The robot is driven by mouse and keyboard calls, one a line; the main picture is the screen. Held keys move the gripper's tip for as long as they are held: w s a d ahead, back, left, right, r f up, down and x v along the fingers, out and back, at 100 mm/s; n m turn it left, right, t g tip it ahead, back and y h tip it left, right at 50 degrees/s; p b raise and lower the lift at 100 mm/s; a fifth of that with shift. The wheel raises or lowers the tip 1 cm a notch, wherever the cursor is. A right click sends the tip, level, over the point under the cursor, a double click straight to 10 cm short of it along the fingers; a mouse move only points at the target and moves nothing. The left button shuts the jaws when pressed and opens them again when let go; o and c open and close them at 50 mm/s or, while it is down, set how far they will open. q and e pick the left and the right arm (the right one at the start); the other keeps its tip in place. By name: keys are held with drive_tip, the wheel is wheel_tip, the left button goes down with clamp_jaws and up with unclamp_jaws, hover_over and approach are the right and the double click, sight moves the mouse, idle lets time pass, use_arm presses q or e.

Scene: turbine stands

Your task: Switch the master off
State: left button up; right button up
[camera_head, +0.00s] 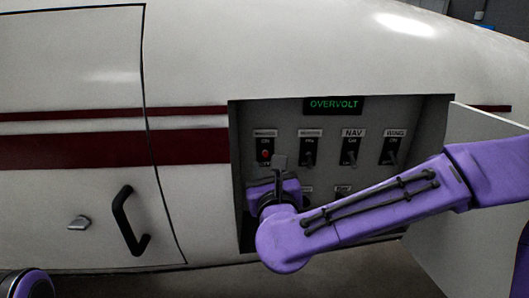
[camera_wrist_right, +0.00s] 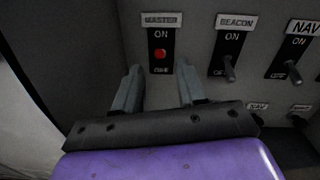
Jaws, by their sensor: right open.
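The master switch (camera_wrist_right: 160,54) is a black plate with a red tip, under a MASTER label in the right wrist view. Its lever seems to point at the camera, so I cannot tell if it is at ON or OFF. It also shows in the head view (camera_head: 265,153) at the panel's upper left. My right gripper (camera_wrist_right: 157,80) is open and empty, its two fingers apart just below and to either side of the switch. In the head view my right gripper (camera_head: 279,165) is in front of the panel, below the master switch. My left gripper is not in view.
The panel (camera_head: 287,118) is recessed in a white fuselage. Beacon (camera_head: 309,153), nav (camera_head: 350,151) and another switch (camera_head: 391,150) stand to the right. A green display (camera_head: 334,105) reads OVERVOLT. An open door (camera_head: 480,130) is at right; a black handle (camera_head: 124,222) is at left.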

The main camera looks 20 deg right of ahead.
sight(266, 156)
drive_tip(key=p+x, duration=0.1)
drive_tip(key=x, duration=0.3)
drive_tip(key=shift+w, duration=0.4)
drive_tip(key=shift+f, duration=0.1)
clamp_jaws()
use_arm(q)
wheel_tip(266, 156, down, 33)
drive_tip(key=b, duration=3.4)
use_arm(e)
drive_tip(key=shift+w+d+f+n+t+h, duration=0.2)
drive_tip(key=shift+f+t, duration=0.65)
drive_tip(key=shift+t, duration=0.8)
drive_tip(key=shift+w+a+f+n+t, duration=0.1)
drive_tip(key=shift+f+n+t, duration=0.25)
drive_tip(key=shift+f+t, duration=0.85)
drive_tip(key=shift+w+d+f+n+t+h, duration=0.1)
drive_tip(key=shift+f+n+t, duration=0.25)
drive_tip(key=shift+t, duration=1.7)
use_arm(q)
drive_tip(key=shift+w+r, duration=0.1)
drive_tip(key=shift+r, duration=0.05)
